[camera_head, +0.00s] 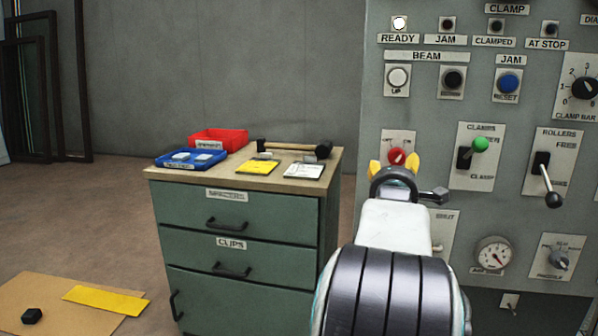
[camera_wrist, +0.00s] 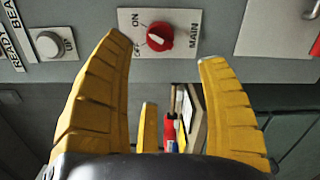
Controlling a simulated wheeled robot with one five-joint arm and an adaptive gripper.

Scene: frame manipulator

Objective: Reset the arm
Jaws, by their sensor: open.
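My arm reaches up from the bottom of the head view, with its white and black links in front of the control panel. My gripper (camera_head: 391,168) shows its yellow fingertips just below and beside the red MAIN knob (camera_head: 396,156). In the wrist view my gripper (camera_wrist: 165,85) has its yellow fingers wide apart with nothing between them. The red MAIN knob (camera_wrist: 160,36) sits on a white plate beyond the fingertips, apart from them. Its white pointer mark is turned toward the left side, near the ON and OFF lettering.
The grey control panel (camera_head: 420,105) fills the right side, with a green-knobbed clamp lever (camera_head: 480,145), a black roller lever (camera_head: 548,185) and a lit READY lamp (camera_head: 399,23). A green drawer cabinet (camera_head: 240,250) stands left, bearing trays and a hammer. Floor beyond is partly clear.

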